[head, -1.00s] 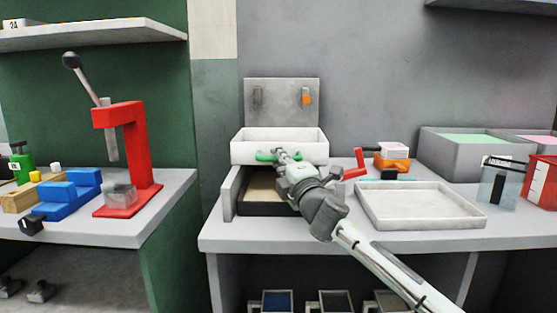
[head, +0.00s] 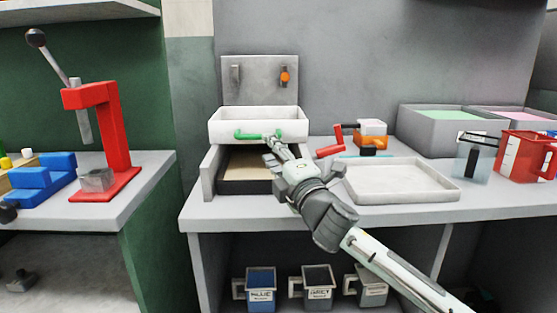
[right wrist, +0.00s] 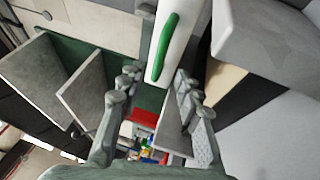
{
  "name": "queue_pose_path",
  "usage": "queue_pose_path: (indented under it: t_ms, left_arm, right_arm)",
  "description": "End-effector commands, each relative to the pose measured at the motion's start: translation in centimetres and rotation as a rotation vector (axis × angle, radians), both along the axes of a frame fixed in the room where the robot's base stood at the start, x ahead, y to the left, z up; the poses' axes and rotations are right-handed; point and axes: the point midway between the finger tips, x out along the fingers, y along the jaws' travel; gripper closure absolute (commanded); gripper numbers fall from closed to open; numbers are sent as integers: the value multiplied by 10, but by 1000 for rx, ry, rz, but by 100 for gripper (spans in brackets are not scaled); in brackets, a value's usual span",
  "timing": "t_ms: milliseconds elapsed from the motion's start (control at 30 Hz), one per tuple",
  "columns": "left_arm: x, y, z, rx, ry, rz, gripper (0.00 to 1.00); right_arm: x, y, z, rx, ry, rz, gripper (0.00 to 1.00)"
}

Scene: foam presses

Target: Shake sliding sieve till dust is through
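The sliding sieve (head: 228,127) is a white box with a green handle (head: 247,136) on its front. It sits in a grey frame (head: 208,172) before a grey backplate. Under it is a dark tray (head: 258,187) with a tan layer inside. My right gripper (head: 268,140) is at the right part of the handle. In the right wrist view my gripper (right wrist: 157,85) has its fingers apart, with the green handle (right wrist: 166,48) just beyond the fingertips and nothing visible between them. The sieve's inside is hidden. My left gripper is not in view.
A white shallow tray (head: 400,196) lies right of the frame. A red-handled orange device (head: 371,138), a clear container (head: 472,162) and a red jug (head: 523,155) stand further right. A red lever press (head: 115,135) stands on the left bench. Labelled cups (head: 261,288) stand below.

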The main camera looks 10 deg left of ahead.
Motion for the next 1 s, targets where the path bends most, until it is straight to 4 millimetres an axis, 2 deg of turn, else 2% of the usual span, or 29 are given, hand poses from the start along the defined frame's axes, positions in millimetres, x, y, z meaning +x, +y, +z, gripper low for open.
queue_pose_path:
  t_ms: [100, 300, 800, 1000]
  left_arm:
    - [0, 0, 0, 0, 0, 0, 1]
    - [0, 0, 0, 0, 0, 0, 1]
    - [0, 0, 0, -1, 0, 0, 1]
    - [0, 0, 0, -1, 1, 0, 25]
  right_arm:
    - [-16, -13, -4, 1, 2, 0, 66]
    - [-29, -24, -7, 0, 0, -1, 66]
    - [-30, -25, -7, 0, 0, -1, 66]
    - [-30, -25, -7, 0, 0, -1, 66]
